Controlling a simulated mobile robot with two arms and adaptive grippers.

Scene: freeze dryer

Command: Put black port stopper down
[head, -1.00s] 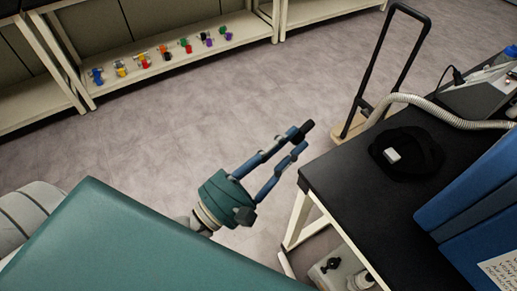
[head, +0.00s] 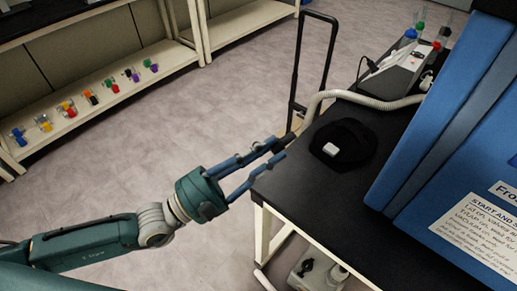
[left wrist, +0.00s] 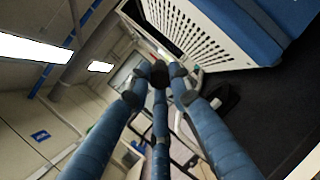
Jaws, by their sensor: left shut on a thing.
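My left gripper (head: 276,150) comes in from the left in the head view, with its blue fingers closed around the small black port stopper (head: 287,140). The stopper sits at the fingertips, near the left edge of the black bench top (head: 310,195). In the left wrist view the stopper (left wrist: 160,74) is a dark round shape between the meeting fingertips (left wrist: 160,84), partly hidden by them. I cannot tell its exact height over the bench. My right gripper is in neither view.
A black cap-like thing (head: 362,137) with a small white block lies on the bench. A pale hose (head: 375,99) runs behind it to a grey device (head: 395,75). The blue freeze dryer (head: 440,130) fills the right. Bare bench lies in front of the cap.

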